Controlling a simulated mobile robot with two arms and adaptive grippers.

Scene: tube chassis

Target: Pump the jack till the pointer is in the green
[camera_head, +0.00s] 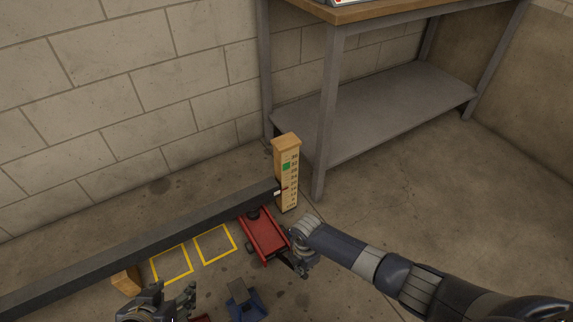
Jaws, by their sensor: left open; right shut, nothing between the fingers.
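The red jack (262,232) stands on the floor under the right end of a long dark grey beam (140,243). A wooden scale post (285,148) with marks and a green patch (287,167) stands at that end. A small pointer (280,191) at the beam's end is level with marks below the green patch. My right gripper (302,268) is shut and empty, low beside the jack's near right end; I cannot tell whether it touches it. My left gripper (174,297) is open and empty near the bottom edge, left of the jack. The jack's handle is not clear.
A blue object (243,301) stands on the floor between my grippers. A wooden block (126,281) is under the beam at left. Two yellow floor outlines (214,244) lie beside the beam. A workbench with a grey lower shelf (380,108) stands behind. Floor at right is clear.

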